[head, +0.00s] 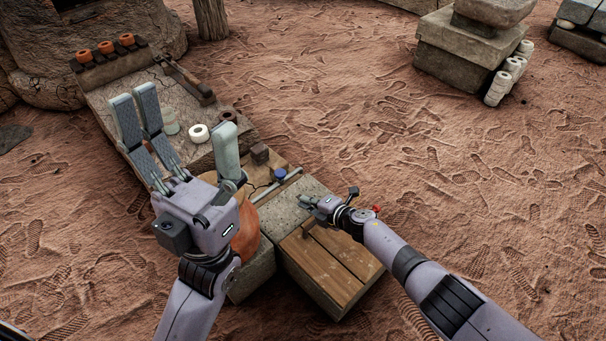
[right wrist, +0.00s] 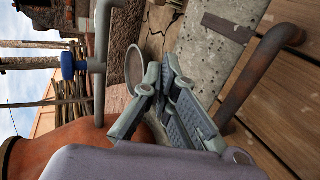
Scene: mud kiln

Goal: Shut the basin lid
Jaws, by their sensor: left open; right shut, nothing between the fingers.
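The wooden plank lid (head: 335,266) lies on the stone basin (head: 290,206) at the lower middle of the head view, looking flat. Whether a gap is left under its edge cannot be told. Its rusty bar handle (head: 307,229) stands at the lid's upper left part, and the handle (right wrist: 255,80) also shows in the right wrist view beside the planks (right wrist: 275,125). My right gripper (head: 306,201) is shut and empty above the basin's stone rim, close to the handle and apart from it. My left gripper (head: 186,135) is open and empty, raised left of the basin.
A pipe with a blue tap (head: 280,174) stands behind the basin. An orange clay pot (head: 246,238) is left of it, partly hidden by my left arm. A worktable (head: 185,108) with a white roll (head: 199,134) lies beyond. The sandy ground to the right is open.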

